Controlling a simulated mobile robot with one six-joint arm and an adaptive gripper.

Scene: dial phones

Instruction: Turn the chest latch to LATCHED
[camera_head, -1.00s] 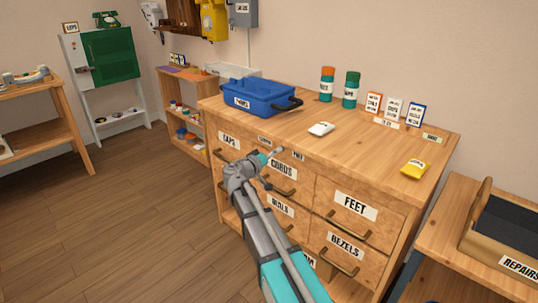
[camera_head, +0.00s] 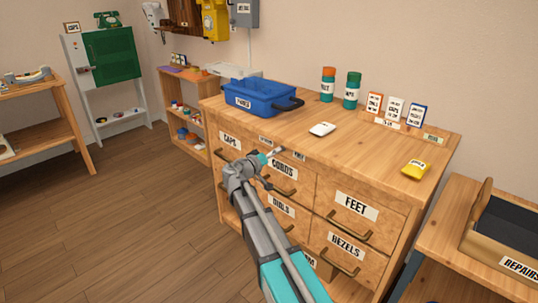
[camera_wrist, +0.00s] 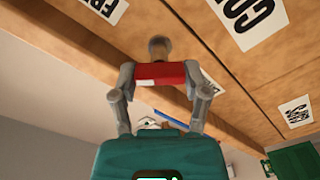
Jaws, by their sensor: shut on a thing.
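The chest latch (camera_wrist: 160,74) shows in the wrist view as a red bar with a white mark, below a round brownish knob or pivot on the chest's wooden front. My gripper (camera_wrist: 158,82) has one finger at each end of the bar and is shut on it. A white label starting with "FR" (camera_wrist: 103,8) is at the upper left, and another label is partly hidden behind the right finger. In the head view my gripper (camera_head: 270,154) is at the top front of the wooden chest (camera_head: 390,205), between two small labels. The latch itself is hard to make out there.
Drawers with bar handles, labelled CORDS (camera_head: 284,171), FEET (camera_head: 356,207) and BEZELS (camera_head: 346,247), lie around and below my gripper. On the chest top are a blue bin (camera_head: 262,91), a white item (camera_head: 322,129) and a yellow item (camera_head: 416,170). Open floor lies to the left.

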